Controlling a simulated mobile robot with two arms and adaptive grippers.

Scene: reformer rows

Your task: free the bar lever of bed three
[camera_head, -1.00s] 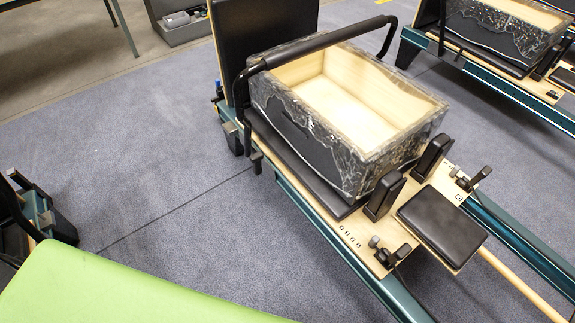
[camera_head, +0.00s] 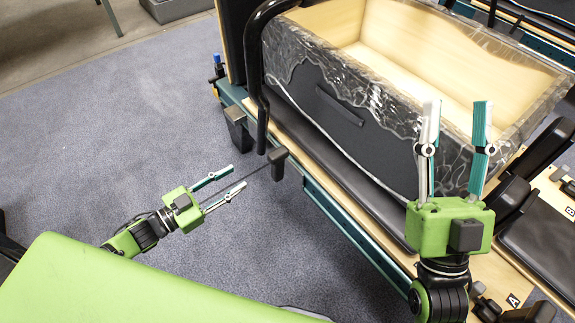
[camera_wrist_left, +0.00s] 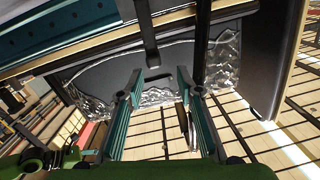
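The bed in front of me (camera_head: 333,215) has a teal frame and a black foot bar (camera_head: 259,70). A small black lever (camera_head: 277,160), apparently the bar lever, juts from its near side below the bar's upright. It seems to show as a dark stem with a block end in the left wrist view (camera_wrist_left: 150,45). My left gripper (camera_head: 237,178) is open and empty, fingers pointing at the lever from the left with a gap. In the wrist view its fingers (camera_wrist_left: 159,80) are apart. My right gripper (camera_head: 456,105) is open, fingers up, in front of the box. No bed number is readable.
A marbled box (camera_head: 340,113) with a pale wooden inside stands on the bed. A black foot block (camera_head: 237,130) is left of the lever. My green body covers the lower left. Grey carpet (camera_head: 130,150) left of the bed is free.

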